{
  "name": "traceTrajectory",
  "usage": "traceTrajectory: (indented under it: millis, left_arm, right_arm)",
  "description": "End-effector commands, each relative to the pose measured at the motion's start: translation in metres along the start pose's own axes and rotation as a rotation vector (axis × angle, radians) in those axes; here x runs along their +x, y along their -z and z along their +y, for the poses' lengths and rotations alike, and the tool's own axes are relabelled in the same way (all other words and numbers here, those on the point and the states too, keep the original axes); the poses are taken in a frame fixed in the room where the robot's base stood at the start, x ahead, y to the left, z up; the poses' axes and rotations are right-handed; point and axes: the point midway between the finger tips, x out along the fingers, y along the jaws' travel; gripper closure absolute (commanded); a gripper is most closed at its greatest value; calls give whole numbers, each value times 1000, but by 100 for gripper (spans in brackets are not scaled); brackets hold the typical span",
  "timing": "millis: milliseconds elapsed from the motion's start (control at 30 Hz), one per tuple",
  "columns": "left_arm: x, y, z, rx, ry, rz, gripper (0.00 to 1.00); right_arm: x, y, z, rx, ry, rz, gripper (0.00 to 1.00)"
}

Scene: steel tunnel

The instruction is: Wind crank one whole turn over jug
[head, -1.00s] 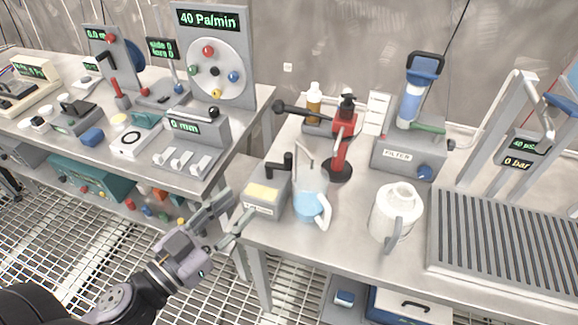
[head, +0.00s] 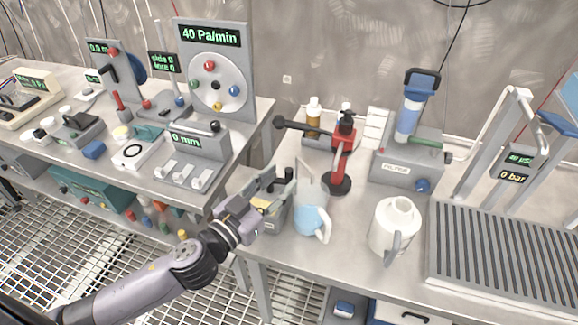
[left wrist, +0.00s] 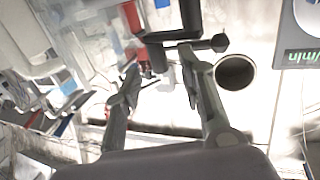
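A grey box (head: 274,219) with a yellow top patch stands at the left edge of the right table. Its black crank handle is mostly hidden behind my left gripper now. The clear jug (head: 311,213) with blue liquid and a white handle stands upright just right of the box. My left gripper (head: 276,183) is above the box, at the crank, its fingers apart. In the left wrist view the two fingers (left wrist: 160,85) are spread, and I see nothing clearly held between them. Whether a finger touches the crank cannot be told. My right gripper is not in view.
A red stand (head: 341,163) with a long black lever is behind the jug. A white jug (head: 393,232) stands to the right. A filter unit (head: 405,160) and a ribbed grey tray (head: 500,250) are further right. The left table (head: 150,190) holds several instruments.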

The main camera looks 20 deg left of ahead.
Motion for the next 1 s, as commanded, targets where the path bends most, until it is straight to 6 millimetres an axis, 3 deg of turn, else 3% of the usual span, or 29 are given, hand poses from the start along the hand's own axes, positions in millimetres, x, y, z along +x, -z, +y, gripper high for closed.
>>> traceTrajectory:
  millis: [300,700,1000]
  left_arm:
    - [37,1,0,1,0,1,64]
    - [42,0,0,1,0,0,64]
    - [42,0,0,1,0,0,84]
  right_arm:
    - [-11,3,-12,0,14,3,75]
    - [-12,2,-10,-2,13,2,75]
    - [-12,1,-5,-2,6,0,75]
